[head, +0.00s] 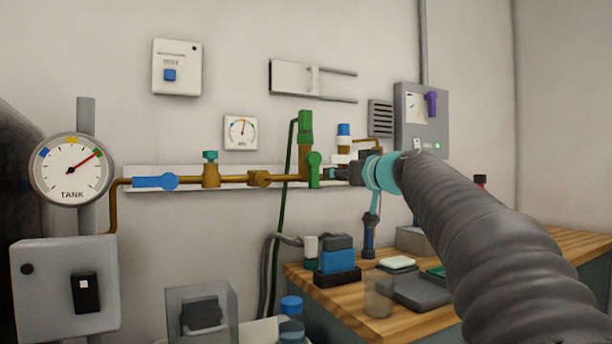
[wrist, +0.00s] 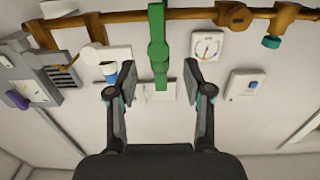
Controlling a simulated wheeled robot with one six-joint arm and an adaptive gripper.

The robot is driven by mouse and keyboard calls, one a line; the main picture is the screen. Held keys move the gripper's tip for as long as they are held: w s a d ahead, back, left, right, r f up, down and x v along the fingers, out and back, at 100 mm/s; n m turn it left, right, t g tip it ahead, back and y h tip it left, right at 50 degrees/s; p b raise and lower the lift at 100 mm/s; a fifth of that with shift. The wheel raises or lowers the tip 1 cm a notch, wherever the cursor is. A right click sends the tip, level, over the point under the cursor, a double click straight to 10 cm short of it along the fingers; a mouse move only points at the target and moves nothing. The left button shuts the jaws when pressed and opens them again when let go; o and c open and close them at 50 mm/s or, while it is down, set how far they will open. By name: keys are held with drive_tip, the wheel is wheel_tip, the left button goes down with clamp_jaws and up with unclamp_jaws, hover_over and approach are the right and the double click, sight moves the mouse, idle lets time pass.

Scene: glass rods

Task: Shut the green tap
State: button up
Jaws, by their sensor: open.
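The green tap (head: 314,170) sits on the brass pipe on the wall, with its handle upright, crossing the pipe's line. It also shows in the upside-down wrist view (wrist: 157,30), at the top middle. My gripper (head: 342,174) is just right of the tap in the head view, its fingers toward the wall. In the wrist view my gripper (wrist: 159,77) is open, with one finger on each side of the green parts. Nothing is held, and I see no contact. Part of the gripper is hidden behind my wrist in the head view.
A green hose fitting (head: 305,126) stands above the tap. A blue lever (head: 155,181) and a teal knob (head: 210,156) are left along the pipe. A blue-topped valve (head: 344,130) and a grey box (head: 421,120) are right. A wooden bench (head: 345,328) with items lies below.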

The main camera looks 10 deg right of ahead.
sight(315, 169)
drive_tip(key=p+x, duration=0.1)
drive_tip(key=x, duration=0.3)
drive_tip(key=p+x, duration=0.2)
drive_tip(key=x, duration=0.2)
drive_tip(key=r+p+x, duration=0.1)
drive_tip(key=p+x, duration=0.1)
drive_tip(key=x, duration=0.3)
drive_tip(key=shift+w+d, duration=0.15)
drive_tip(key=shift+d, duration=0.1)
drive_tip(key=shift+w+a+f+p, duration=0.2)
drive_tip(key=shift+w+p, duration=0.15)
drive_tip(key=shift+w, duration=0.15)
clamp_jaws()
